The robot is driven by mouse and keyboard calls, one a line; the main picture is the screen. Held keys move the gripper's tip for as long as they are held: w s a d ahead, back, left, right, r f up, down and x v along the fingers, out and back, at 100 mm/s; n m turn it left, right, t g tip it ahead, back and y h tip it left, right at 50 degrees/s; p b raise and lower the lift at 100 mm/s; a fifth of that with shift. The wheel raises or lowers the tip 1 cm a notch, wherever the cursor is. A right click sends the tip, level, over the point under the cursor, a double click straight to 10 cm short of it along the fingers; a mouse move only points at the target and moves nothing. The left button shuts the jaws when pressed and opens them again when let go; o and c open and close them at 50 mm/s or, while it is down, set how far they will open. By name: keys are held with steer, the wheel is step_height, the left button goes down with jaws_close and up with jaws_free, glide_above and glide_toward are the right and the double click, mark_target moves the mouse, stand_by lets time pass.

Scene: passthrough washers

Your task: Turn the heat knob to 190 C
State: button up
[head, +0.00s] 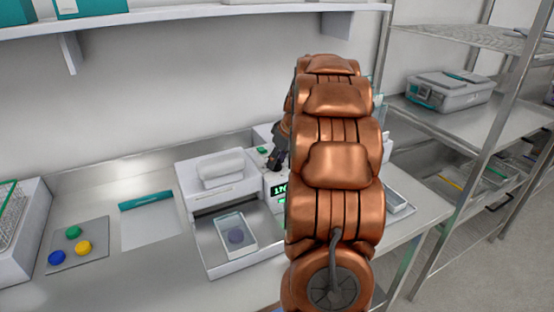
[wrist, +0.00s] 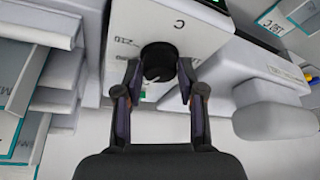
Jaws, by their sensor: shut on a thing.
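The black heat knob (wrist: 158,60) is on the white panel of the machine (wrist: 190,30) in the wrist view. A "C" and a number that looks like 210 are printed beside it, and a small light mark shows on its near side. My gripper (wrist: 159,78) is shut on the knob, one finger on each side. In the head view my gripper (head: 277,158) is at the machine's front, mostly behind my copper arm. A green-lit display (head: 279,190) there is partly hidden, with only its first digits showing. The knob is hidden in the head view.
Left of the display is a white unit with a metal tray (head: 213,240) holding a clear-lidded case. Colored discs lie on a grey mat (head: 95,255) at left. A wall shelf (head: 190,14) is above. A metal rack (head: 500,110) with a grey case stands right.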

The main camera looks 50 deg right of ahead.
steer(key=shift+c, duration=0.8)
steer(key=shift+m, duration=0.3)
steer(key=shift+a+f+m+h+b, duration=0.1)
steer(key=shift+m+h+b, duration=0.4)
steer(key=shift+m+b, duration=0.4)
steer(key=m+h, duration=0.1)
steer(key=m, duration=0.4)
steer(key=shift+g+h+b, duration=0.35)
steer(key=shift+g+h, duration=0.05)
steer(key=shift+m, duration=0.3)
steer(key=o, duration=1.1)
steer(key=shift+o, duration=0.2)
